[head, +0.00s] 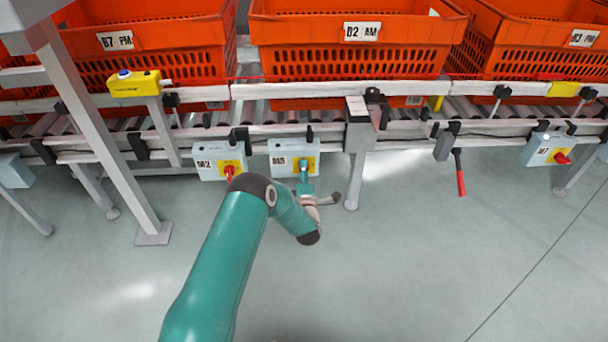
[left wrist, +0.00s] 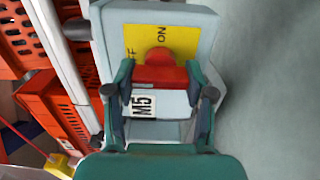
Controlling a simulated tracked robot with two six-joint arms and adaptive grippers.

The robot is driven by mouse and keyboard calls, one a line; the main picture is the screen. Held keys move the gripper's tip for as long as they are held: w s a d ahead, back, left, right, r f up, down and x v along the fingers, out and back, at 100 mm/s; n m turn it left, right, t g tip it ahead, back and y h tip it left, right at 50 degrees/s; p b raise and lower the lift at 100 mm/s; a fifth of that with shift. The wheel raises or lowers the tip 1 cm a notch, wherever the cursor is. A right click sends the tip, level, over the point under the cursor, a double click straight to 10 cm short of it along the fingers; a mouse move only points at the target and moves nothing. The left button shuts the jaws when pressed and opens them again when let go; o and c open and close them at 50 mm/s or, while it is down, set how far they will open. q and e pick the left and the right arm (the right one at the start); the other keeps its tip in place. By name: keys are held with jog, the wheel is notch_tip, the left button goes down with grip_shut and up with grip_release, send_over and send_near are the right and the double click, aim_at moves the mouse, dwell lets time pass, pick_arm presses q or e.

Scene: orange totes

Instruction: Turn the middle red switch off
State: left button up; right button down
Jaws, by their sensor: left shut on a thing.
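The middle switch box (head: 283,161), labelled M5, hangs under the conveyor rail. Its yellow plate (head: 309,163) is partly covered by my left gripper (head: 304,171). In the left wrist view the box's red switch knob (left wrist: 159,62) sits on the yellow plate (left wrist: 187,42) with ON and a partly hidden OFF lettered on it. My left gripper (left wrist: 158,79) has a finger on each side of the red knob and is shut on it. My right gripper is not in view.
The M2 box (head: 208,167) with a red switch is close on the left. The M7 box (head: 539,150) is far right. A red-handled lever (head: 460,183) hangs below the rail. Orange totes (head: 350,60) stand on the conveyor. A support post (head: 356,175) is just right of M5.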

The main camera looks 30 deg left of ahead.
pick_arm(q)
jog(key=shift+s+a, duration=0.1)
jog(key=shift+a, duration=0.2)
jog(key=o, duration=1.1)
jog(key=shift+f, duration=0.15)
jog(key=shift+o, duration=0.3)
jog(key=shift+d, duration=0.15)
jog(key=shift+s+d, duration=0.25)
jog(key=shift+d, duration=0.1)
jog(key=v, duration=1.1)
